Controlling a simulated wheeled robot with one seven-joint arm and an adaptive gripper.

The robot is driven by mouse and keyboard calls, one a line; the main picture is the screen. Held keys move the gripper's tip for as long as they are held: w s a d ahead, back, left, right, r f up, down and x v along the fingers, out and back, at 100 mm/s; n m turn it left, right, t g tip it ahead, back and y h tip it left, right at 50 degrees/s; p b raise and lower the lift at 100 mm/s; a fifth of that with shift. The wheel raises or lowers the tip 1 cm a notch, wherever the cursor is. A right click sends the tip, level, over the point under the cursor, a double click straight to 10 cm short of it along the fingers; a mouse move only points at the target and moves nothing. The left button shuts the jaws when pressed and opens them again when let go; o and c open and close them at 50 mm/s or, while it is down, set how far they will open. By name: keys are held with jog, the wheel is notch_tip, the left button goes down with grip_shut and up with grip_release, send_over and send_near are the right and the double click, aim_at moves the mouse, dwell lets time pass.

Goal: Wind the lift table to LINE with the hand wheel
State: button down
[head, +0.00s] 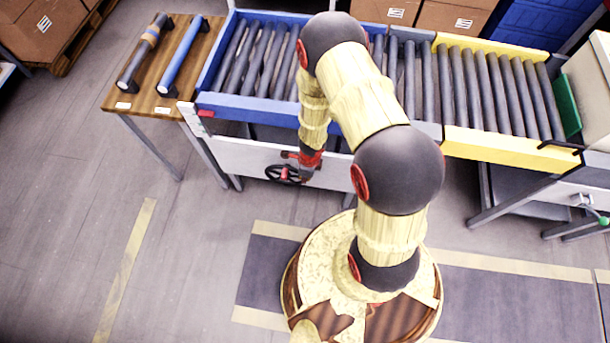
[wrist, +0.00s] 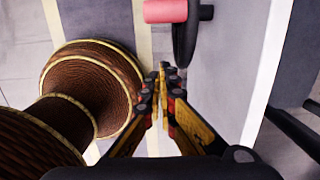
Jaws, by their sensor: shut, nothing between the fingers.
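The lift table is the blue-framed roller table (head: 240,108), with a white front panel (head: 235,155) below it. The black hand wheel (head: 281,175) is on that panel. My gripper (head: 308,173) is at the right side of the wheel, and my arm hides part of the table. In the wrist view my gripper (wrist: 163,75) is shut and empty. The black wheel rim (wrist: 186,42) is just beyond the fingertips, with a red handle (wrist: 165,11) beside it. I cannot tell whether the fingertips touch the rim. No LINE mark is readable.
A yellow-framed roller conveyor (head: 490,143) continues right of the lift table. A wooden side table (head: 150,104) with a dark roller (head: 143,55) and a blue roller (head: 182,57) stands at left. Cardboard boxes (head: 45,28) are behind. The floor at front left is clear.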

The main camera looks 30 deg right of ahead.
aim_at(285, 176)
jog(key=shift+w+a+r, duration=0.1)
jog(key=shift+w+a, duration=0.45)
jog(key=shift+a, duration=0.25)
jog(key=shift+w+a+r, duration=0.1)
jog(key=shift+w+a, duration=0.45)
jog(key=shift+a, duration=0.2)
jog(key=shift+r+p, duration=0.1)
jog(key=shift+p, duration=0.2)
